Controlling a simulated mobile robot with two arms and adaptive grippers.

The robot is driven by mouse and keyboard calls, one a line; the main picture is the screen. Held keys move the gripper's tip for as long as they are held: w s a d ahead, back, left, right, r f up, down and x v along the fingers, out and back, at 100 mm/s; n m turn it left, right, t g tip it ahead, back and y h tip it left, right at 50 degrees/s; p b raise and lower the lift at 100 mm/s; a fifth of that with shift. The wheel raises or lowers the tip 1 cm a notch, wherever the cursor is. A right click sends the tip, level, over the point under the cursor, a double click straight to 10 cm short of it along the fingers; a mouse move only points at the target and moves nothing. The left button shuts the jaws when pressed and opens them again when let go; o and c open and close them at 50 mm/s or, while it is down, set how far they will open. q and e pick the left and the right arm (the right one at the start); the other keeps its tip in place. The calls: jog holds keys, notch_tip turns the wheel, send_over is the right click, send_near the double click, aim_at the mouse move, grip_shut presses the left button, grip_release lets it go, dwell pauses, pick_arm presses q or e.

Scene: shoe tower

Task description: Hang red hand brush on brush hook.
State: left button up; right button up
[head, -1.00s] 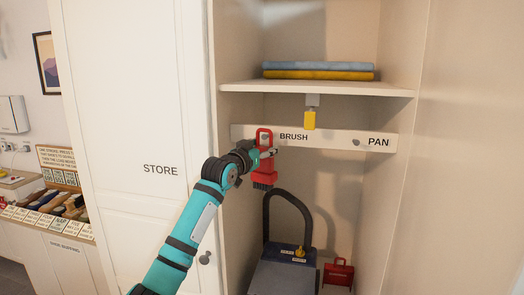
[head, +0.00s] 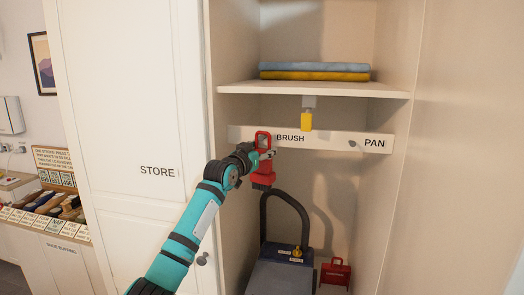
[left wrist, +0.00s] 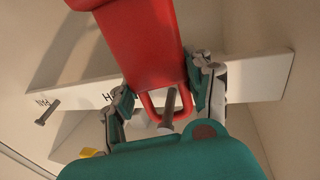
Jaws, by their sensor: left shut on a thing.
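The red hand brush (head: 263,176) hangs upright in my left gripper (head: 264,153), loop up and bristles down, in front of the white rail. Its handle loop is level with the word BRUSH, just left of it. In the left wrist view, my gripper's fingers (left wrist: 160,92) are on both sides of the red brush (left wrist: 145,45). The brush hook (left wrist: 169,105), a grey peg, lines up with the opening of the loop there. I cannot tell how far the peg passes through the loop. My right gripper is out of view.
The rail (head: 325,140) also carries a bare peg (head: 352,143) by PAN. Above it is a shelf (head: 310,90) with folded blue and yellow cloths, and a yellow tag (head: 306,121) beneath. A wheeled machine with a dark handle (head: 288,201) and a red dustpan (head: 336,272) stand below.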

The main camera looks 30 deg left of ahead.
pick_arm(q)
jog(key=o, duration=1.2)
jog(key=shift+s, duration=0.1)
jog(key=s, duration=1.2)
